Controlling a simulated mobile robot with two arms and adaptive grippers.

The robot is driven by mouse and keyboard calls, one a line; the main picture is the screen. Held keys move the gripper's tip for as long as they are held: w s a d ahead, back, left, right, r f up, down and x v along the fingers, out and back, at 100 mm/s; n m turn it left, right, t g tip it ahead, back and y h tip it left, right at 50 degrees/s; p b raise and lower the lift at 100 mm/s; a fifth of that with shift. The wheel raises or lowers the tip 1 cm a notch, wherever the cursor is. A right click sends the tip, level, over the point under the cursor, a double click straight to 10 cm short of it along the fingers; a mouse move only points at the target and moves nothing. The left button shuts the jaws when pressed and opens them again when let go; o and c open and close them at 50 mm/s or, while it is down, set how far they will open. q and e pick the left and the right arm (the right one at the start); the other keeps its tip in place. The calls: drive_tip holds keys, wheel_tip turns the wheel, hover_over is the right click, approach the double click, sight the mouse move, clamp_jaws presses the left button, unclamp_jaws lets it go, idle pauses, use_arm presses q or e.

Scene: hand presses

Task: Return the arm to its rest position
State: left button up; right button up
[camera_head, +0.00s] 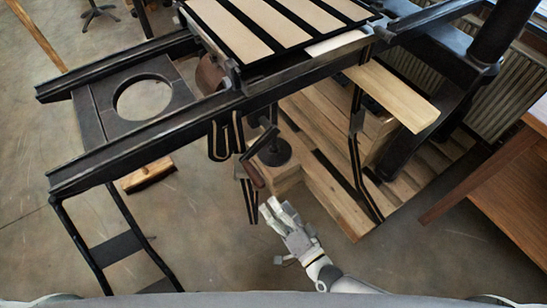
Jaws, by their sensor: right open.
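My right arm (352,284) comes in from the bottom edge, right of the middle. It reaches up and to the left. My right gripper (277,209) is open, with no object visible between its fingers. In the picture it lies just below the press's hanging straps and a dark lever with a brown handle (252,174). It looks apart from them, but the exact distance is hard to tell. My left gripper is not in view.
The hand press's black frame (150,140) crosses the scene, with a slatted bed (265,22) at the top. Wooden pallets (330,185) lie beneath it. A wooden table (510,195) stands at right. The floor (200,245) at lower left of my gripper is clear.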

idle(0.3)
drive_tip(key=d+f+m+g+h, duration=0.4)
drive_tip(key=d+f+m+h, duration=0.6)
drive_tip(key=d+f+m, duration=1.05)
drive_tip(key=s+d+f+m+g+h, duration=0.1)
drive_tip(key=s+f+m+g, duration=0.15)
drive_tip(key=s+m, duration=0.4)
drive_tip(key=s+d+f+m+g, duration=0.1)
drive_tip(key=s+f+m+g, duration=0.2)
drive_tip(key=m, duration=0.7)
drive_tip(key=s+f+m+g, duration=0.2)
drive_tip(key=s+f+m, duration=0.2)
drive_tip(key=s+m, duration=0.7)
drive_tip(key=s+f+m+g+y, duration=0.1)
drive_tip(key=s+f+m, duration=0.4)
drive_tip(key=s+m, duration=0.6)
drive_tip(key=m+g, duration=0.1)
drive_tip(key=m, duration=0.4)
drive_tip(key=shift+f, duration=0.15)
